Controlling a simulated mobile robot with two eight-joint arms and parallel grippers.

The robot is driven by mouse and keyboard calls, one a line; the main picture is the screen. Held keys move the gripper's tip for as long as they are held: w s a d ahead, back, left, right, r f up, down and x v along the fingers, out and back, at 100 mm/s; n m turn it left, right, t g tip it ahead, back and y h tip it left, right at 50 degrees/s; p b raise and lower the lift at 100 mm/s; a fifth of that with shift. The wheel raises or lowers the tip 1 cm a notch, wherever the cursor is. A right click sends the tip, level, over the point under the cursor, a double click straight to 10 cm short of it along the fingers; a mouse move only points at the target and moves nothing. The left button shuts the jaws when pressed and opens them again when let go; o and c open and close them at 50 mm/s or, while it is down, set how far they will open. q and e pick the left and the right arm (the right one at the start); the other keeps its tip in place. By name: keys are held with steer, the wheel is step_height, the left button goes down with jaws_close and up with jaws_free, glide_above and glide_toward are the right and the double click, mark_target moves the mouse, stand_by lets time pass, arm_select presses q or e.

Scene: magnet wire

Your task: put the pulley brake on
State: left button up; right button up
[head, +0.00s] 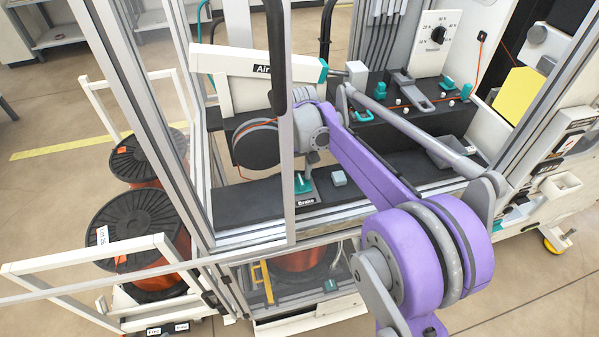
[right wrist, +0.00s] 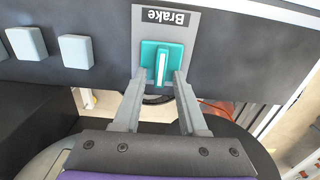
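The brake switch is a teal knob (right wrist: 161,66) with a pale stripe, on a grey plate labelled "Brake" (right wrist: 166,18). In the head view the knob (head: 303,185) sits on the dark ledge inside the machine frame. My right gripper (right wrist: 158,80) is open, its two fingers apart with tips close to the knob's left and right edges in the wrist view. I cannot tell whether they touch it. In the head view the right gripper (head: 311,166) reaches down just above the knob. A grey pulley (head: 255,144) is left of the wrist. My left gripper is not in view.
Pale square buttons (right wrist: 76,51) sit beside the brake plate. A frame post and dark door handle (head: 276,55) stand close left of my right wrist. Orange wire spools (head: 145,225) stand at the left. A panel with a dial (head: 438,34) is at the back.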

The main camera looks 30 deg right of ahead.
mark_target(299, 176)
steer(key=shift+r, duration=0.1)
step_height(299, 176, up, 11)
steer(key=shift+f+p, duration=0.2)
steer(key=shift+p, duration=0.15)
stand_by(0.3)
stand_by(0.4)
